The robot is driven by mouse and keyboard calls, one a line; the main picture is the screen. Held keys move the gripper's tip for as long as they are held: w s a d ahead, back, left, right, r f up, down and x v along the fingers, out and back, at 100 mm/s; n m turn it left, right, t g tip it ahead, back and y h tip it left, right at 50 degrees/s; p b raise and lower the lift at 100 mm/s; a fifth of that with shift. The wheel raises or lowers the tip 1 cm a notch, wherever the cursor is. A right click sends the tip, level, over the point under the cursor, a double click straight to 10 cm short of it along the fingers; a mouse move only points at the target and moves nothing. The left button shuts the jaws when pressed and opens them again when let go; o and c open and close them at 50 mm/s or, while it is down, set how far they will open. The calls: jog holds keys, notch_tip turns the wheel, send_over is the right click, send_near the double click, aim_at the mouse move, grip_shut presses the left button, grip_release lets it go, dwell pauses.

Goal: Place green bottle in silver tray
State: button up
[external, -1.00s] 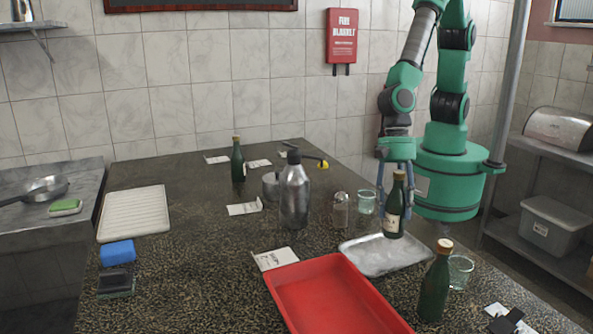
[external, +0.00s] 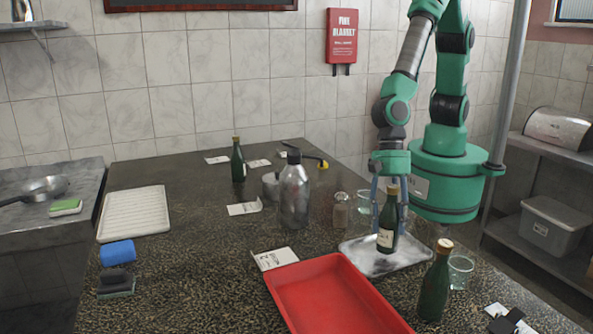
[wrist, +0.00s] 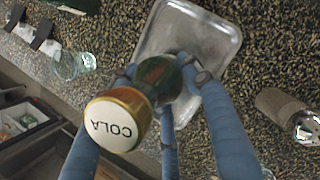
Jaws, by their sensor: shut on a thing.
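A green bottle (external: 386,238) with a pale label and gold cap is held upright by my gripper (external: 390,222). Its base shows within the outline of the silver tray (external: 414,252); whether it touches the tray floor I cannot tell. In the wrist view the bottle's cap reads COLA (wrist: 116,122), and my blue fingers (wrist: 166,80) close around its body. The tray (wrist: 222,32) lies beyond the bottle there, with nothing else visible in it. Other green bottles stand at the front right (external: 435,284) and at the back (external: 238,162).
A red tray (external: 330,290) lies just in front of the silver tray. A glass (external: 460,271), a small jar (external: 341,210) and a metal bottle (external: 294,195) stand nearby. A white tray (external: 134,213) and blue sponge (external: 117,252) are at left. The left-middle counter is mostly clear.

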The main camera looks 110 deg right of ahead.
jog(key=shift+f, duration=0.6)
jog(key=o, duration=1.6)
jog(key=shift+f, duration=0.1)
jog(key=shift+o, duration=0.2)
jog(key=p+v, duration=0.2)
jog(key=v, duration=1)
